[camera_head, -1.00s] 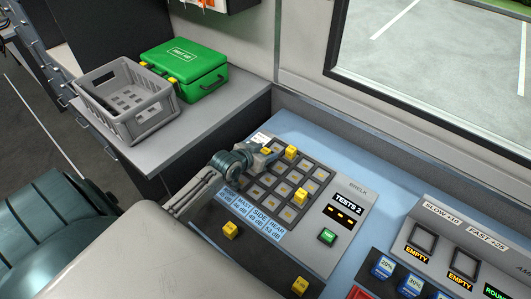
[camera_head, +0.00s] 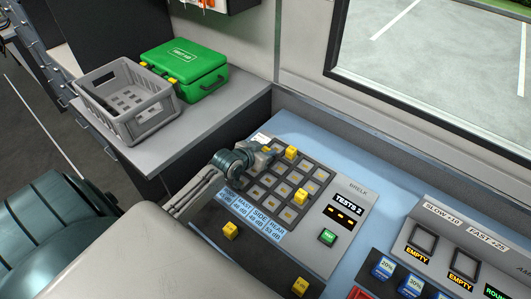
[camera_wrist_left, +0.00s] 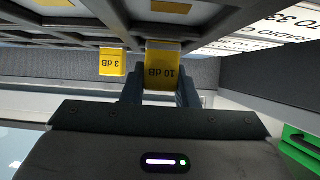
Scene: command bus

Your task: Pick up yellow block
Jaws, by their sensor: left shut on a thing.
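My left gripper (camera_head: 266,151) is low over the far-left corner of the slotted grid panel (camera_head: 262,191). In the left wrist view its two fingers (camera_wrist_left: 161,88) are shut on a yellow block marked 10 dB (camera_wrist_left: 162,66). That block is at the panel's edge; I cannot tell whether it is still seated in a slot. Another yellow block, marked 3 dB (camera_wrist_left: 113,62), is beside it, apart from the fingers. More yellow blocks stand on the panel, one at the far side (camera_head: 291,153) and one at the right (camera_head: 300,196). My right gripper is not in view.
Two yellow blocks lie on the near dark strip, one on the left (camera_head: 230,230) and one on the right (camera_head: 299,286). A grey crate (camera_head: 150,124) and a green first-aid case (camera_head: 188,66) stand on the left counter. A green button (camera_head: 327,237) is right of the grid.

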